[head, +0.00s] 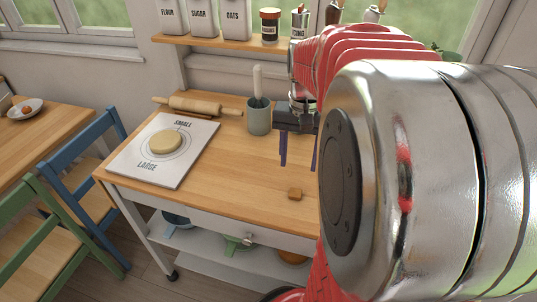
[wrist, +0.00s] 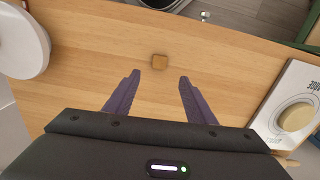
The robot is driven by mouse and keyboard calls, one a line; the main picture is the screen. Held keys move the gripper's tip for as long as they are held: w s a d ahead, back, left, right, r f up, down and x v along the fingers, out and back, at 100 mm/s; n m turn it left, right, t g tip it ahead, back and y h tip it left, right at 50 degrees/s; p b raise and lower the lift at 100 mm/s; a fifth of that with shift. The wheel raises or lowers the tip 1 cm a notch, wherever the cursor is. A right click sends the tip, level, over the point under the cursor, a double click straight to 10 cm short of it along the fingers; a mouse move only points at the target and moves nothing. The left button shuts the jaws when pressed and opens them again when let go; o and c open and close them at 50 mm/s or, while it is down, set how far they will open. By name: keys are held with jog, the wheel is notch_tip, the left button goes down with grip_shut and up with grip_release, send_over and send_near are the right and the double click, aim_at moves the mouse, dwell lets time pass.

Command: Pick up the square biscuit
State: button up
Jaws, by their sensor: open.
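The square biscuit (head: 295,194) is small and brown and lies flat on the wooden top near its front edge. In the wrist view the biscuit (wrist: 160,62) lies beyond my fingertips, roughly centred between their lines and touching neither. My gripper (head: 298,166) has purple fingers pointing down above the worktop, behind and above the biscuit in the head view. In the wrist view my gripper (wrist: 159,80) is open and empty, with bare wood between the fingers.
A white board (head: 140,170) with a round dough piece (head: 165,142) lies at the left. A rolling pin (head: 200,105) and a grey-green pot (head: 259,118) with a utensil stand at the back. Wood around the biscuit is clear. A white round object (wrist: 22,42) sits left in the wrist view.

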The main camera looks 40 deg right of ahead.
aim_at(295, 194)
notch_tip(295, 194, down, 12)
jog(key=shift+r, duration=0.1)
dwell(0.5)
jog(key=c, duration=1.1)
jog(key=shift+s+a, duration=0.1)
